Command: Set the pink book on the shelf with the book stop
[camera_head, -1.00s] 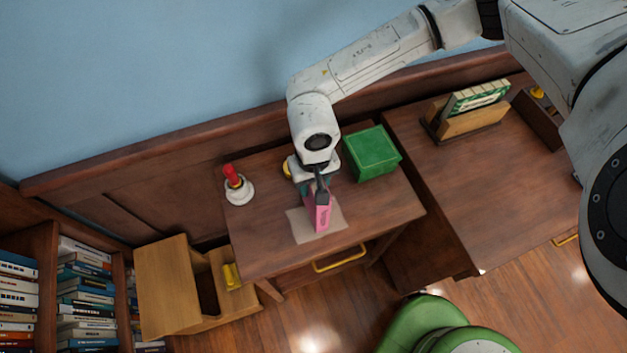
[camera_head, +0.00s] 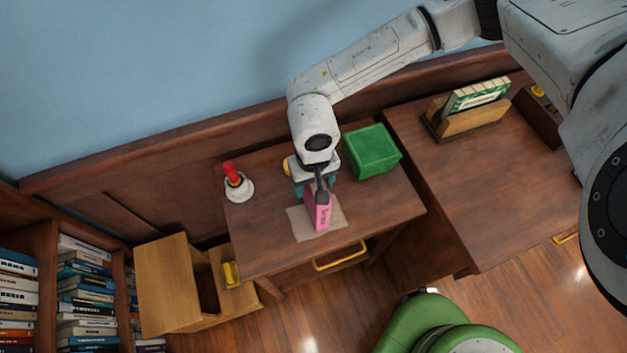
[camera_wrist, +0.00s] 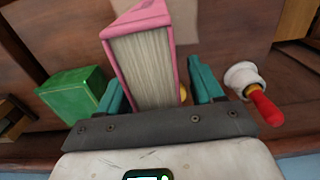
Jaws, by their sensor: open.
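The pink book (camera_head: 322,214) stands upright on a pale square mat (camera_head: 301,226) on the small wooden desk. My gripper (camera_head: 316,188) is over its back end, pointing down. In the wrist view the book (camera_wrist: 150,65) shows its cream page edges and stands between the two teal fingers of my gripper (camera_wrist: 160,88). The fingers are spread, with a gap visible at the right side of the book. A low light-wood shelf unit (camera_head: 165,285) stands at the lower left, with a yellow block (camera_head: 231,273) at its right end; I cannot tell whether this is the book stop.
A green box (camera_head: 371,152) stands right of my gripper, and a red-handled white bell (camera_head: 238,187) stands left. A larger desk (camera_head: 490,190) to the right bears a wooden holder with green books (camera_head: 480,97). Full bookcases (camera_head: 85,290) are at the far left.

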